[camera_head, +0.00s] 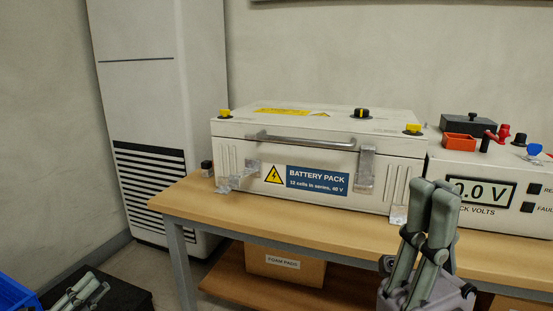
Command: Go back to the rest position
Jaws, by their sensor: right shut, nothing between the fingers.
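My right gripper (432,190) is upright in front of the bench at the lower right. Its green-grey fingers are shut together with nothing between them, and they hide a little of the meter's left side. My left gripper (84,288) shows only in part at the lower left corner, low beside the blue bin and over a dark surface. It is too small and cut off to tell whether its fingers are open or shut. The white battery pack (282,148) stands on the wooden bench (300,225) with its lid down. Both grippers are apart from it.
A pack voltmeter (484,192) reading 0.0 V stands right of the pack. A black box (472,124) and an orange tray (461,142) sit on it. A cardboard box (283,264) lies on the lower shelf. A blue bin (15,295) is at the lower left.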

